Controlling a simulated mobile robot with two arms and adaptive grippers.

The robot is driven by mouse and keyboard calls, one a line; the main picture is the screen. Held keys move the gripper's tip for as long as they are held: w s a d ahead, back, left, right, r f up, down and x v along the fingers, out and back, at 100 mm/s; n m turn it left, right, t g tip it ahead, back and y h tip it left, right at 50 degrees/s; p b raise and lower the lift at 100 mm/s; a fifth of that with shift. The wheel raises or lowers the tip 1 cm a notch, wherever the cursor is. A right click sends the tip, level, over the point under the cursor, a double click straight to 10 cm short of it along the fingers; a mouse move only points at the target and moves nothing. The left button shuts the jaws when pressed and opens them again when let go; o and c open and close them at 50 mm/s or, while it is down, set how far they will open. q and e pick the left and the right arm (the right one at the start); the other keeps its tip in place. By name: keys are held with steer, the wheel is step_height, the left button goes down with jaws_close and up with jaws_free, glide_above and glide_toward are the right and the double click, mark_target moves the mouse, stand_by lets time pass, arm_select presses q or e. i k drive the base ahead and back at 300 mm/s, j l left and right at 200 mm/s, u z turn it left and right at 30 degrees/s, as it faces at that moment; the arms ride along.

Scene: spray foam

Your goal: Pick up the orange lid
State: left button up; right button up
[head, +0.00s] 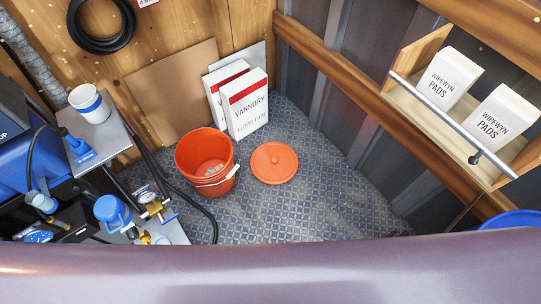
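The orange lid (274,163) is round with a small raised knob in the middle. It lies flat on the patterned grey floor in the head view, just right of an open orange bucket (205,163). The bucket stands upright, has a handle with a white grip, and shows something pale at its bottom. Neither of my grippers shows in this view.
White VANNORY boxes (244,105) stand behind the bucket. Blue equipment, hoses and a metal surface (107,140) crowd the left. A wall shelf (421,101) with WIPEWYN PADS boxes is at right. A purple surface (270,270) spans the front. Floor right of the lid is clear.

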mark_target(272, 163)
steer(key=i+l+u, duration=0.2)
steer(key=i, duration=0.25)
steer(key=i+l+u, duration=0.25)
steer(key=i+l, duration=0.1)
steer(key=i, duration=0.15)
